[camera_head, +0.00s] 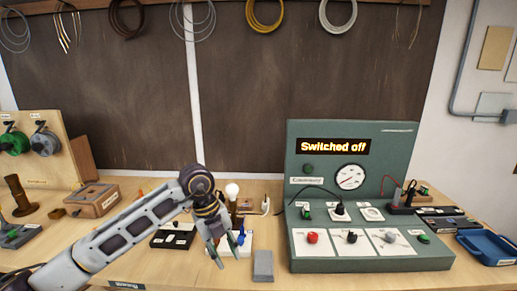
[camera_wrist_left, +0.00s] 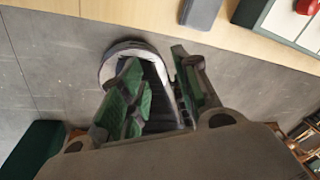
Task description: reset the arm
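My left arm (camera_head: 125,232) comes in from the lower left in the head view. My left gripper (camera_head: 228,256) points down near the front of the bench, to the left of a grey block (camera_head: 263,265). In the left wrist view the left gripper (camera_wrist_left: 160,85) has its green-padded fingers apart, with nothing between them. Below it there I see the floor and a round pale thing, past the bench edge. My right gripper is in neither view.
A green test panel (camera_head: 370,262) reading "Switched off" stands at the right. A lamp bulb (camera_head: 232,190) stands behind my gripper. A blue tray (camera_head: 488,246) is at far right. A wooden box (camera_head: 95,200) and spool board (camera_head: 62,150) are at left.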

